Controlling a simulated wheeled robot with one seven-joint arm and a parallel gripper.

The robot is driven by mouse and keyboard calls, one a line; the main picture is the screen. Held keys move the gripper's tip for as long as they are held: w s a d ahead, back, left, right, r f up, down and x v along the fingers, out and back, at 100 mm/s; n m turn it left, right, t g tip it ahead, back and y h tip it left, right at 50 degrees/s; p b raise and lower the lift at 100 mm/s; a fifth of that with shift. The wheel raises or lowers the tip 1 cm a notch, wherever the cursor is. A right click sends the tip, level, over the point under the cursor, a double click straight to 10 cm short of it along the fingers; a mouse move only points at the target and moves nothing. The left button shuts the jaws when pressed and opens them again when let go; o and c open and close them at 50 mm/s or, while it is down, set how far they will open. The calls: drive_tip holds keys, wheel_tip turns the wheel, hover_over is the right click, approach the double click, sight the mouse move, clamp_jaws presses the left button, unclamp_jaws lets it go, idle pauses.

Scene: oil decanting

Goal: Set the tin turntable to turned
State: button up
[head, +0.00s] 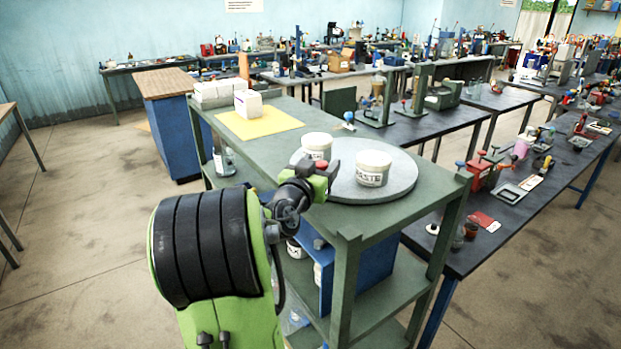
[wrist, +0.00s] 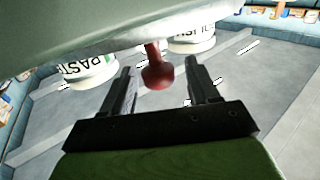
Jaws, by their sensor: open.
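The tin turntable (head: 345,191) is a round grey disc on top of the green bench. Two white tins stand on it, a rear one (head: 317,147) and a front one with a dark label (head: 373,168). My gripper (head: 321,177) is at the disc's near left edge. In the wrist view, a red knob (wrist: 158,73) sits between the open fingers of my gripper (wrist: 162,72), with gaps on both sides. The knob's stem meets a pale surface (wrist: 90,35) that fills the top left. Two white labelled tins, one left (wrist: 90,72) and one right (wrist: 192,42), show beside this surface.
The green bench (head: 262,158) also holds a yellow mat (head: 270,125) and white boxes (head: 212,94). A blue container (head: 372,265) stands on its lower shelf. A dark table (head: 480,240) with tools lies to the right. The floor at the left (head: 85,210) is clear.

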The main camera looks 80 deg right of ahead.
drive_tip(key=w+a+b, duration=0.2)
drive_tip(key=a+b, duration=0.2)
drive_tip(key=a, duration=1)
drive_tip(key=shift+a, duration=0.4)
drive_tip(key=shift+c, duration=0.2)
